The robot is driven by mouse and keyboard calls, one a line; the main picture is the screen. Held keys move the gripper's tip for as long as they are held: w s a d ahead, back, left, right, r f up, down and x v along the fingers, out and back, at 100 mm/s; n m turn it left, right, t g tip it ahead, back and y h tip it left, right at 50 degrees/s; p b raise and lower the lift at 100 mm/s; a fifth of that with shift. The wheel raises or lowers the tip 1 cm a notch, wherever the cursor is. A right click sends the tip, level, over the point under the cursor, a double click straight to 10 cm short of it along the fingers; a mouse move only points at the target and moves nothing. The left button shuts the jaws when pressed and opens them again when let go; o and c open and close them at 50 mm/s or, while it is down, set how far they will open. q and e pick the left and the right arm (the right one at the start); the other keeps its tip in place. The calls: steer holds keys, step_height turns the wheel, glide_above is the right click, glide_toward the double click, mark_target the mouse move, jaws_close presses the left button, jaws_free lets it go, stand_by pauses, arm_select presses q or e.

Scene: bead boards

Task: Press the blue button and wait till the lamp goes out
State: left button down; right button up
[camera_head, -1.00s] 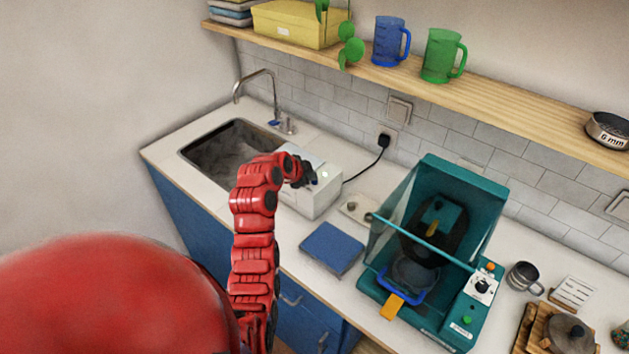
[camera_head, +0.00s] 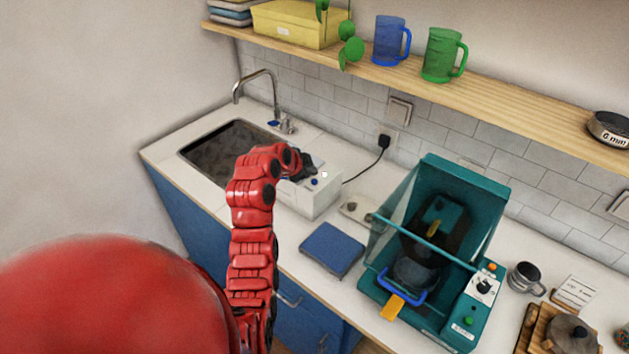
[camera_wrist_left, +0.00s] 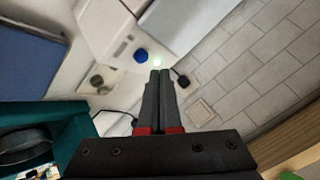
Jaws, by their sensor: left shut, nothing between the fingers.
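The white box (camera_head: 304,202) stands on the counter right of the sink. On its top are a blue button (camera_head: 314,182) and a small lamp (camera_head: 324,174). In the left wrist view the button (camera_wrist_left: 141,55) is uncovered, and the lamp (camera_wrist_left: 157,63) beside it glows pale. My left gripper (camera_head: 308,174) is over the box, close to the button. In the wrist view its closed fingertips (camera_wrist_left: 160,73) lie just below the lamp, apart from the button in the picture. The gripper holds nothing. My right gripper is out of view.
A blue pad (camera_head: 332,249) lies right of the box. A teal machine (camera_head: 459,310) with a raised clear cover stands farther right. The sink (camera_head: 222,150) is behind my left arm. A black cable runs from the box to a wall socket (camera_head: 388,133).

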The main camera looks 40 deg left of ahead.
mark_target(311, 185)
arm_select(q)
step_height(311, 185, up, 4)
steer(key=shift+r, duration=0.2)
stand_by(0.8)
